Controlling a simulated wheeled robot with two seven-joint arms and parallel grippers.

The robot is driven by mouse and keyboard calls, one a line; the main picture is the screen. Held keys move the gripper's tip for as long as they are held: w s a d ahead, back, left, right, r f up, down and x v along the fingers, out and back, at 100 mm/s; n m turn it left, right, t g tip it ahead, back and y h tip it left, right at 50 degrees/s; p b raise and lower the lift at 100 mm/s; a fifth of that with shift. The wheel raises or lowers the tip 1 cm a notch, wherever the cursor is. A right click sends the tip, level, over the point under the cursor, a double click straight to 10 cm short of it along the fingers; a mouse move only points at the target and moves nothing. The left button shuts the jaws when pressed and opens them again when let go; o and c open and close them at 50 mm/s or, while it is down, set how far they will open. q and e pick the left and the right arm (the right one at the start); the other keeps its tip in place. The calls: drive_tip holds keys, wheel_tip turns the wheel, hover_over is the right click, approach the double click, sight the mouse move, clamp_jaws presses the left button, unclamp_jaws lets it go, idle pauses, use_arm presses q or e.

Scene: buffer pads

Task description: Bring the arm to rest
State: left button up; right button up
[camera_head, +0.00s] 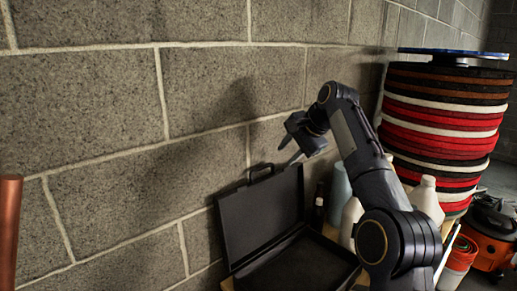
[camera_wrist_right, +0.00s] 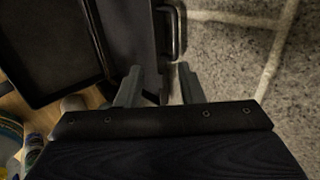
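My right arm reaches in from the lower right in the head view. Its gripper (camera_head: 290,152) is above the open lid of a black case, close to the block wall. My left gripper is in neither view.
A grey block wall (camera_head: 90,110) runs along the left and back. Bottles, including a white one (camera_head: 427,198), stand beside the case. A tall stack of red, white and black pads (camera_head: 440,125) stands at the right, near an orange machine (camera_head: 490,245). A copper-coloured pole (camera_head: 9,230) is at far left.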

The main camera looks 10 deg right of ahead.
drive_tip(key=shift+s, duration=0.1)
drive_tip(key=s+d+f+n+b, duration=0.1)
drive_tip(key=s+f+n, duration=0.15)
drive_tip(key=s, duration=0.75)
drive_tip(key=s+d+f+n+b, duration=0.15)
drive_tip(key=s+f, duration=0.25)
drive_tip(key=s, duration=0.6)
drive_tip(key=s+a+f+n+b, duration=0.1)
drive_tip(key=s+a+f+n, duration=0.2)
drive_tip(key=s+f, duration=0.7)
drive_tip(key=s+a+f+n+g+b, duration=0.1)
drive_tip(key=s+a+f+n, duration=0.2)
drive_tip(key=s+f, duration=0.8)
drive_tip(key=shift+s+a+n, duration=0.4)
drive_tip(key=shift+s+a, duration=0.25)
drive_tip(key=shift+a, duration=0.4)
